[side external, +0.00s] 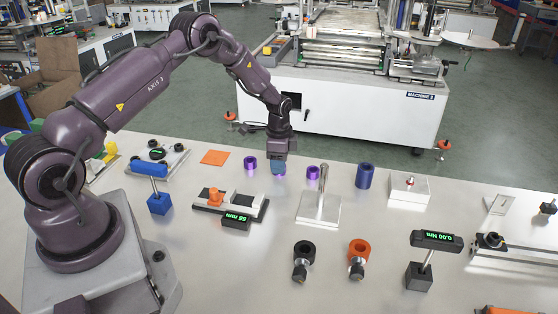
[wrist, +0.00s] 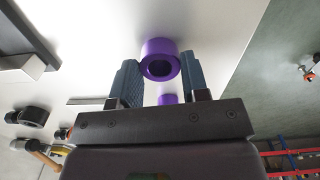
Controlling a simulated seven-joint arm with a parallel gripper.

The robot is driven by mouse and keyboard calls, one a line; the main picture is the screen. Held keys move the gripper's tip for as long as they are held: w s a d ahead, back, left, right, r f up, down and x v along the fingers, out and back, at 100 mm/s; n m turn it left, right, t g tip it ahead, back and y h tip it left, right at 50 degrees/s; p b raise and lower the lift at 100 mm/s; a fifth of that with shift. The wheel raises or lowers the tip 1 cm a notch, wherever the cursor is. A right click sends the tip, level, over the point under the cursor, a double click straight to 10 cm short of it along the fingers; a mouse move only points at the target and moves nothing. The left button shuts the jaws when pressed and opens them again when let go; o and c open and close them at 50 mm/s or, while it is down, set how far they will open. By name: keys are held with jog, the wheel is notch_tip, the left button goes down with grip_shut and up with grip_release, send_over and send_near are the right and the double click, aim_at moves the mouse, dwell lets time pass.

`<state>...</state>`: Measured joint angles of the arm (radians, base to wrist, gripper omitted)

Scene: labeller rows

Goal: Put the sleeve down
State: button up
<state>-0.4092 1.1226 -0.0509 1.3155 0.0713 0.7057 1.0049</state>
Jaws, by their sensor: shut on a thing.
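My gripper (side external: 278,168) is low over the table, right of one purple sleeve (side external: 250,163) and left of another purple sleeve (side external: 313,172). In the wrist view my gripper (wrist: 160,62) has its two blue-grey fingers on either side of a purple sleeve (wrist: 159,46), shut on it at the fingertips. The held sleeve's dark bore faces the camera. In the side view the fingers hide most of it, with only a little purple showing below them. I cannot tell whether it touches the table. Another purple sleeve (wrist: 167,99) shows between the fingers in the wrist view.
A post on a metal plate (side external: 320,212) stands in front to the right. A 55 mm gauge (side external: 236,221) lies in front to the left. A blue cylinder (side external: 366,176) and a white block (side external: 409,190) stand farther right. An orange square (side external: 215,157) lies left.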

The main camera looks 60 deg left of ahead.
jog(key=o, duration=0.8)
jog(key=s+d+r+n+t, duration=0.1)
jog(key=d+r, duration=0.2)
jog(key=r, duration=0.9)
jog(key=s+d+r, duration=0.2)
jog(key=d+r, duration=0.1)
jog(key=r, duration=0.8)
jog(key=s+d+r+n+t, duration=0.35)
jog(key=s+d+r, duration=0.65)
jog(key=s, duration=0.4)
jog(key=shift+s+d+r+n+t, duration=0.15)
jog(key=shift+s+d+n, duration=0.3)
jog(key=shift+s, duration=1.15)
jog(key=shift+s+d+r+n+t, duration=0.1)
jog(key=shift+s+d+n+t, duration=0.35)
jog(key=shift+s, duration=1.15)
jog(key=shift+s+d+r+n+g, duration=0.1)
jog(key=shift+s+d+n, duration=0.15)
jog(key=shift+s+n, duration=0.9)
